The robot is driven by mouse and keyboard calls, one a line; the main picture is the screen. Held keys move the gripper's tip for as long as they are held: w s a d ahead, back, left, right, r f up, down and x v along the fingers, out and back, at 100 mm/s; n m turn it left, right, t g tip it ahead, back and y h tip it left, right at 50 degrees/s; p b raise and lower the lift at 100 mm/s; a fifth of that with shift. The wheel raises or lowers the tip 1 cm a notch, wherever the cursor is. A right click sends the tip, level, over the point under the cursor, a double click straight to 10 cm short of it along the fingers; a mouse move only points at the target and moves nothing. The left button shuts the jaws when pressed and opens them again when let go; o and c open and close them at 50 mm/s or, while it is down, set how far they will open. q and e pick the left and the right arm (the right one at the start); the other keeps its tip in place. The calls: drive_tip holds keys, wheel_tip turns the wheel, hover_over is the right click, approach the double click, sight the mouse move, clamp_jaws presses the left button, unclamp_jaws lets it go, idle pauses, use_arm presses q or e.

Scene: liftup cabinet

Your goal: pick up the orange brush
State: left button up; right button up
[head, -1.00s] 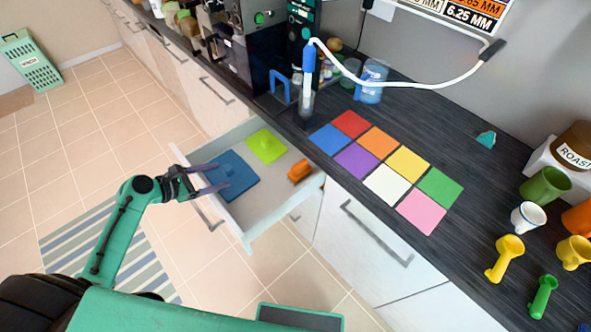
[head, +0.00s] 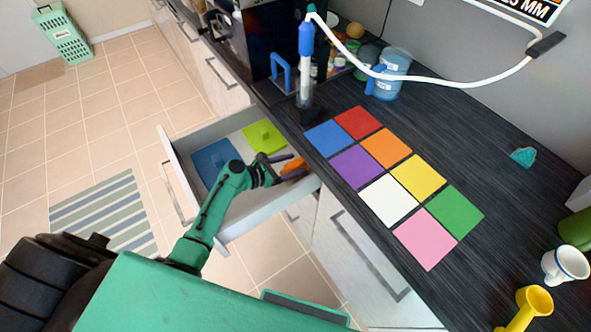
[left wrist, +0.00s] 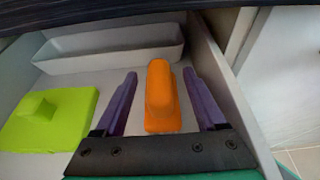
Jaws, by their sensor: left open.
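The orange brush (left wrist: 162,100) lies in the open drawer (head: 240,205), near its right wall. In the head view the brush (head: 293,167) is partly hidden by my left gripper (head: 290,164). In the left wrist view, my left gripper (left wrist: 160,88) is open, with one purple finger on each side of the brush. I cannot tell whether the fingers touch it. My right gripper is not in view.
A green lidded piece (head: 264,137) and a blue one (head: 213,160) lie in the same drawer. A pale tray (left wrist: 110,48) is at the drawer's back. The dark countertop (head: 460,150) above holds coloured squares and cups.

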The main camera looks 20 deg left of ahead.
use_arm(q)
drive_tip(key=shift+w+d+f, duration=0.25)
drive_tip(key=shift+w+f, duration=0.05)
drive_tip(key=shift+w, duration=0.15)
clamp_jaws()
drive_tip(key=shift+r, duration=0.1)
drive_tip(key=r+p+v, duration=0.1)
drive_tip(key=r+v, duration=0.1)
drive_tip(key=v, duration=1.4)
drive_tip(key=shift+w+d+r, duration=0.3)
drive_tip(key=shift+w, duration=0.05)
